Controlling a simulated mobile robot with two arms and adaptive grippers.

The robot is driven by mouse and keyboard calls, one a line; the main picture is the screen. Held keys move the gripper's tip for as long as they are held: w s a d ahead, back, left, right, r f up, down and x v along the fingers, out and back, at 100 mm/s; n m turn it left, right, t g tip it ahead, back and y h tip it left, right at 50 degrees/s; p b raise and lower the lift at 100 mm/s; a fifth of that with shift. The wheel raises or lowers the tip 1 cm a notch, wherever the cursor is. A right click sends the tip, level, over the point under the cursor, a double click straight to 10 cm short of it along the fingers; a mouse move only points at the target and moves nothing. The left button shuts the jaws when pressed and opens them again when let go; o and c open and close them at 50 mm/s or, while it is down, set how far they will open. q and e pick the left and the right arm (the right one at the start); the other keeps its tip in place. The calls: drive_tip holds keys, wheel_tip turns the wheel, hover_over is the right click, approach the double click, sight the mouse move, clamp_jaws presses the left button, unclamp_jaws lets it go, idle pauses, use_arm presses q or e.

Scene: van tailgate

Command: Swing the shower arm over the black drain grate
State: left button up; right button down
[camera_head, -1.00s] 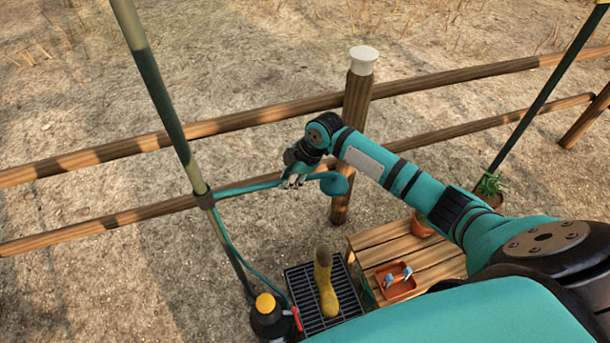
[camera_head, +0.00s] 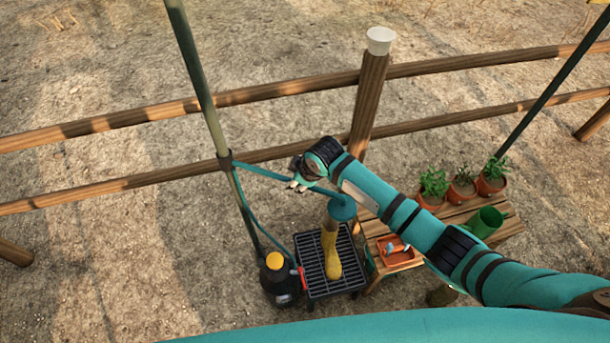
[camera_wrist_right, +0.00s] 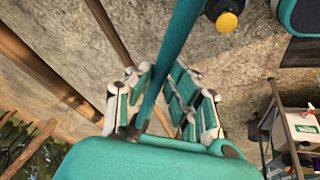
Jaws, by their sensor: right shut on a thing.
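The teal shower arm (camera_head: 262,171) reaches right from a collar on the green pole (camera_head: 205,95) and ends in a round teal shower head (camera_head: 342,207). My right gripper (camera_head: 301,182) is shut on the arm between pole and head. In the right wrist view the teal tube (camera_wrist_right: 180,50) runs between its fingers (camera_wrist_right: 163,110). The black drain grate (camera_head: 312,272) lies on the ground below, with a yellow boot (camera_head: 330,255) standing on it. In the head view the shower head overlaps the boot's top; the height between them is hard to judge. My left gripper is out of view.
A black sprayer bottle with a yellow cap (camera_head: 276,275) stands left of the grate. A wooden rail fence (camera_head: 280,92) runs behind.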

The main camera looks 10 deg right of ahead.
idle(0.3)
drive_tip(key=c, duration=1.2)
unclamp_jaws()
drive_tip(key=shift+c, duration=0.2)
drive_tip(key=v, duration=1.2)
